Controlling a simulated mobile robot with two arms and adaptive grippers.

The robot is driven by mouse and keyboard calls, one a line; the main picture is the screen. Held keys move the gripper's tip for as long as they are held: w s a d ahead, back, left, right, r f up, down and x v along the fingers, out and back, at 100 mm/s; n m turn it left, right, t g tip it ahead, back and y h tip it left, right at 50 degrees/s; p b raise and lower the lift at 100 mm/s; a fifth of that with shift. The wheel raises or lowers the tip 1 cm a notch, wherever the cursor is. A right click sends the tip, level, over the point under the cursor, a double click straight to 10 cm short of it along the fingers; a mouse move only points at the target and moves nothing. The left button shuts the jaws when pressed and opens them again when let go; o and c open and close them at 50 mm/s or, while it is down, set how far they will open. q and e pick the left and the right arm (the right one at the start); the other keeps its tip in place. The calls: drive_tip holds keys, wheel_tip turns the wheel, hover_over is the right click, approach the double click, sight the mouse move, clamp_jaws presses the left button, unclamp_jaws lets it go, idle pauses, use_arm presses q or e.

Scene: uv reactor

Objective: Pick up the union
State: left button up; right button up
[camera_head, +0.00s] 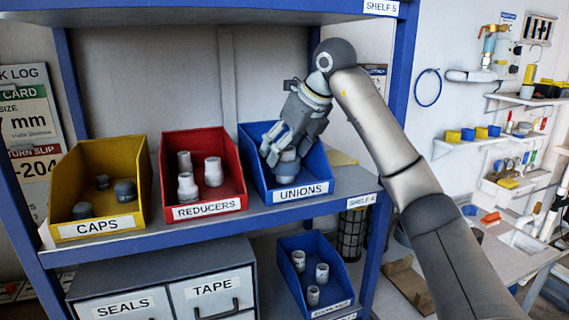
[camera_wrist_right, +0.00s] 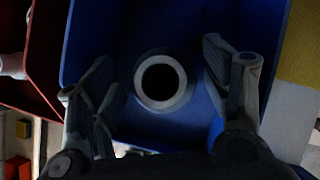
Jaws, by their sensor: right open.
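A blue bin (camera_head: 314,186) labelled UNIONS stands on the shelf, right of the red bin. A grey union (camera_head: 287,170) sits inside it, mostly hidden by my right gripper (camera_head: 277,153). In the right wrist view the union (camera_wrist_right: 162,82) shows end-on as a pale ring with a dark hole, against the blue bin (camera_wrist_right: 105,25). My right gripper (camera_wrist_right: 160,100) is open, with one finger on each side of the union and a visible gap to each. The left gripper is not in view.
A red REDUCERS bin (camera_head: 220,142) with several white fittings and a yellow CAPS bin (camera_head: 140,166) with dark caps stand to the left. A lower blue bin (camera_head: 296,243) holds fittings. The blue shelf post (camera_head: 401,60) is close to my right arm.

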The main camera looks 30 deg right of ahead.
sight(280, 160)
drive_tip(key=x, duration=0.3)
drive_tip(key=shift+f+p, duration=0.2)
drive_tip(key=shift+p, duration=0.2)
drive_tip(key=shift+w+f, duration=0.3)
drive_tip(key=shift+f, duration=0.05)
drive_tip(key=shift+s, duration=0.1)
drive_tip(key=shift+c, duration=0.2)
drive_tip(key=shift+r, duration=0.1)
drive_tip(key=c, duration=0.5)
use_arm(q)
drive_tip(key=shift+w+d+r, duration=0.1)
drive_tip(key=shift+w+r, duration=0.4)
use_arm(e)
drive_tip(key=c, duration=0.3)
